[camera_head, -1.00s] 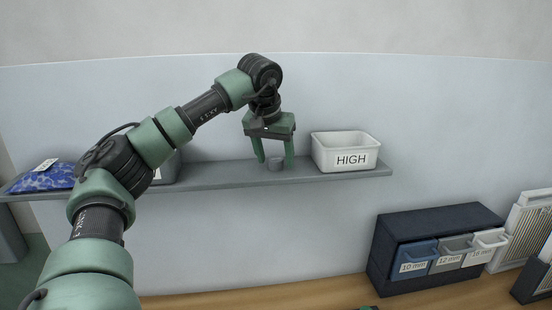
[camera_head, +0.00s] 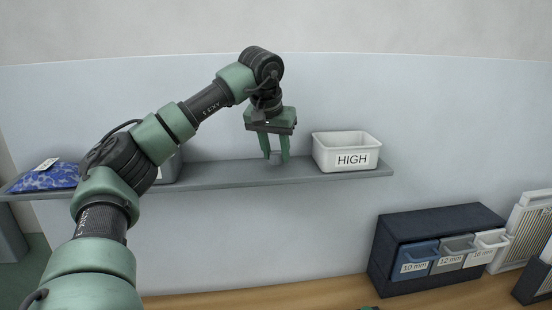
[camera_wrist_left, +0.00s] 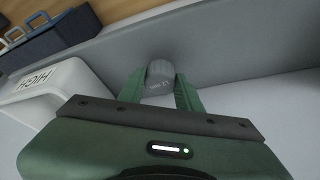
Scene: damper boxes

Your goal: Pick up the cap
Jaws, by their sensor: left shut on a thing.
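The cap is a small grey round piece with ridged sides. It shows best in the left wrist view (camera_wrist_left: 159,76), between the fingertips of my left gripper (camera_wrist_left: 159,88). In the head view the left gripper (camera_head: 276,156) points down over the grey shelf (camera_head: 225,175), with its green fingers closed in on the cap. The cap is small and mostly hidden there. I cannot tell whether it still touches the shelf.
A white bin marked HIGH (camera_head: 346,151) stands on the shelf just right of the left gripper. A grey bin, partly behind my arm, and a blue patterned bag (camera_head: 48,178) are at the left. Below right, a dark rack (camera_head: 440,222) holds small labelled bins.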

